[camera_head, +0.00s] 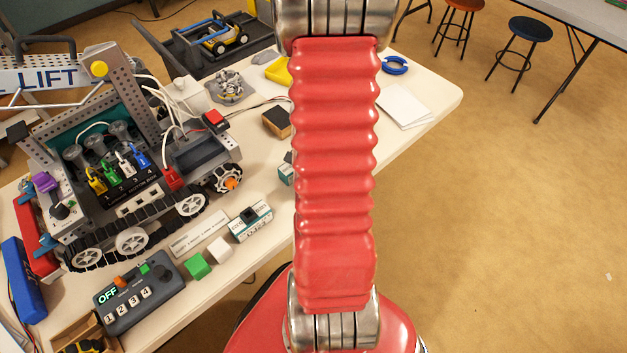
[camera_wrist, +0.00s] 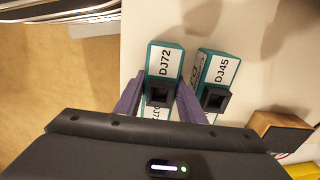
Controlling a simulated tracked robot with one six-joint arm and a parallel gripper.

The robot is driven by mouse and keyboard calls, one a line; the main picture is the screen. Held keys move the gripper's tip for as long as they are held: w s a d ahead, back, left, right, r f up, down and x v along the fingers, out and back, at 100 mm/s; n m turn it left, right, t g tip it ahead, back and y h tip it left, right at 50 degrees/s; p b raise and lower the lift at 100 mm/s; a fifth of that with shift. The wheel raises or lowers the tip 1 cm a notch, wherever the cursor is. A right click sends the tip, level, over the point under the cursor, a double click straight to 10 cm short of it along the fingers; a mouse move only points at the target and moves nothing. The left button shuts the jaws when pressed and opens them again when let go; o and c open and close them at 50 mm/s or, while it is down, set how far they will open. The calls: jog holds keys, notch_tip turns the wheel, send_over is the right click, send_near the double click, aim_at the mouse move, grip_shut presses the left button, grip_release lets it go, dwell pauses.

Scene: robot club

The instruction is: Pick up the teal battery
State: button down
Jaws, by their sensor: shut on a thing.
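In the wrist view, a teal battery (camera_wrist: 165,58) with a white label reading DJ72 and a black connector is between the purple fingers of my gripper (camera_wrist: 159,88), which is shut on it. Whether it is clear of the table cannot be told. A second teal battery (camera_wrist: 222,70), labelled DJ45, stands just to the right, outside the fingers. In the head view, a teal and white battery (camera_head: 250,222) sits on the table, and a teal piece (camera_head: 285,173) shows beside my red arm. My arm hides my gripper there.
A tracked model robot (camera_head: 125,180) fills the table's left part. A grey control box (camera_head: 145,293), a green block (camera_head: 197,266) and a white block (camera_head: 219,250) lie in front. A wood and black block (camera_head: 277,122) is near my arm; it also shows in the wrist view (camera_wrist: 275,130).

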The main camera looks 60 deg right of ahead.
notch_tip(320, 180, up, 10)
jog(key=shift+f, duration=0.1)
dwell(0.5)
dwell(0.4)
jog(key=c, duration=1.7)
grip_release()
jog(key=c, duration=0.8)
jog(key=shift+w, duration=0.1)
grip_shut()
